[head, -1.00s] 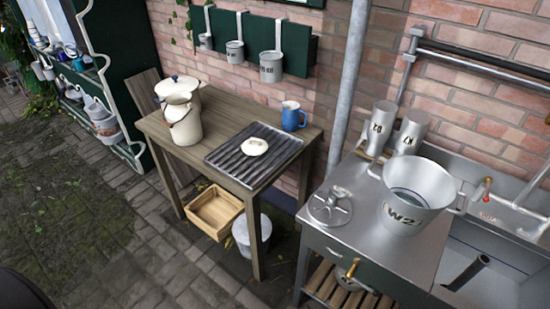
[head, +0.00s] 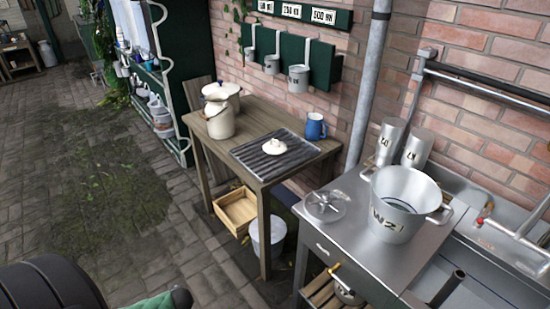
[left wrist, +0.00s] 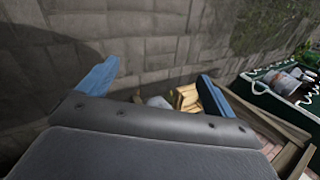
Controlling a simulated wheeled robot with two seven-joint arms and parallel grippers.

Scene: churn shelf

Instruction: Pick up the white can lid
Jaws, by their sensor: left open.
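The white can lid (head: 274,146) lies knob up on a dark ridged drain tray (head: 248,153) on the wooden table (head: 262,107). A cream milk can (head: 220,124) with a handle stands on the same table, to the left of the lid. In the left wrist view my left gripper (left wrist: 155,88) is open and empty, its two blue fingers wide apart over paving. It is well away from the lid, which I cannot make out in that view. My right gripper is not in view.
A steel counter at right holds a metal bucket (head: 398,207). A wooden crate (head: 236,209) and grey bucket sit below the table. The paved floor at left is clear.

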